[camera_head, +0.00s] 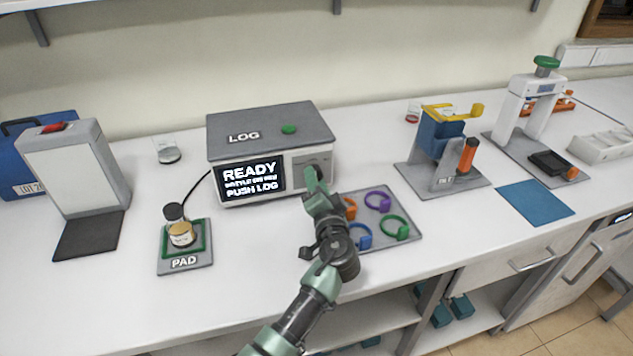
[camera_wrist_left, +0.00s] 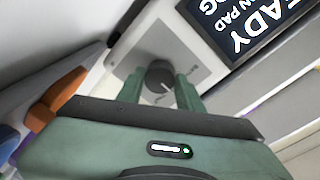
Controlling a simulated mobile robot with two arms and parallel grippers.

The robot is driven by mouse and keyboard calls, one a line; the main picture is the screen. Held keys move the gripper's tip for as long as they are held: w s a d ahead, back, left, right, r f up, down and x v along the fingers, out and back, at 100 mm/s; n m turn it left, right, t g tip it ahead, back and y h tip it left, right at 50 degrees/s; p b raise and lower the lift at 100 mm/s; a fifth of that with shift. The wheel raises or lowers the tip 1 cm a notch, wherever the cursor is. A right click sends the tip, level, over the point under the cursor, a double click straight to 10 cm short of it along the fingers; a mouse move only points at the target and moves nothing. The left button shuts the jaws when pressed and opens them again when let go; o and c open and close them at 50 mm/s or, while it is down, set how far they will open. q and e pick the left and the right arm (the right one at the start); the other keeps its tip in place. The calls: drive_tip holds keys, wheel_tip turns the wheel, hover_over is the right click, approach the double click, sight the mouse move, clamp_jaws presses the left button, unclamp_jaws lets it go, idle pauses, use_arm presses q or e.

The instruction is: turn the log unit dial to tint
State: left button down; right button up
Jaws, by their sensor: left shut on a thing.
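The grey log unit (camera_head: 258,130) stands on the bench, with LOG and a green button (camera_head: 289,129) on top. Its front screen (camera_head: 250,177) reads READY and PUSH LOG, with a small middle line; part of it shows in the left wrist view (camera_wrist_left: 235,22). The dark round dial (camera_wrist_left: 159,74) sits on a light plate beside the screen, with a white pointer mark. Labels around it are too small to read. My left gripper (camera_head: 314,180) is at the unit's front, shut on the dial, a finger on either side (camera_wrist_left: 160,92). My right gripper is not in view.
A tray (camera_head: 414,232) with coloured rings lies by my left arm. A pad (camera_head: 186,265) with a small bottle (camera_head: 181,234) stands front left. A blue and yellow device (camera_head: 447,135) stands to the right. The bench front between pad and arm is clear.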

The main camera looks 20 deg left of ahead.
use_arm(q)
drive_tip(key=m+p, duration=0.2)
drive_tip(key=m, duration=0.3)
drive_tip(key=shift+r+g, duration=0.2)
drive_tip(key=shift+g, duration=0.1)
drive_tip(key=shift+d+f+m+p, duration=0.1)
drive_tip(key=shift+m+p, duration=1.2)
drive_tip(key=shift+m, duration=1)
drive_tip(key=c, duration=0.9)
unclamp_jaws()
drive_tip(key=b+v, duration=0.1)
drive_tip(key=v, duration=0.6)
drive_tip(key=shift+s+d+b, duration=0.25)
drive_tip(key=shift+s+b, duration=0.05)
